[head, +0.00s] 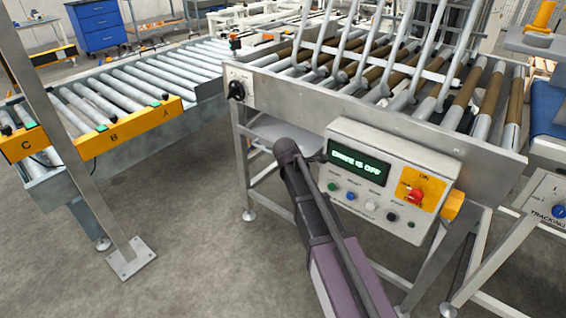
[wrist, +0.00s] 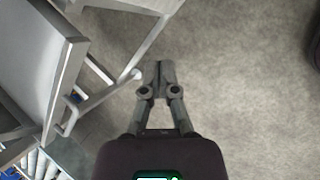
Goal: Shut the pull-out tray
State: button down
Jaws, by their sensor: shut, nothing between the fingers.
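The pull-out tray (head: 283,131) is a flat grey shelf under the roller conveyor's front frame, left of the control box. It sticks out from beneath the frame, and part of it is hidden by my arm. In the wrist view a grey tray (wrist: 32,62) with a pale raised edge lies at the left. My gripper (wrist: 158,66) is shut and empty, over bare floor to the right of that tray and apart from it. In the head view I cannot make out the fingertips.
The control box (head: 380,180) with a "DRIVE IS OFF" display and a red button stands close to the right of my arm. A metal post (head: 75,150) and a lower roller conveyor (head: 150,80) stand at left. Frame legs surround the tray; floor is clear in front.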

jog(key=s+d+f+m+g+y, duration=0.1)
jog(key=s+d+m+g+y, duration=0.1)
jog(key=s+d+m, duration=0.5)
jog(key=s+d+f+m+g+y, duration=0.1)
jog(key=s+d+m+g+y, duration=0.1)
jog(key=s+d+m, duration=0.6)
jog(key=s+m, duration=0.3)
jog(key=s, duration=0.4)
jog(key=shift+s+d+f+m, duration=0.2)
jog(key=shift+s+d+m, duration=0.05)
jog(key=shift+s+m, duration=0.15)
jog(key=shift+a, duration=0.15)
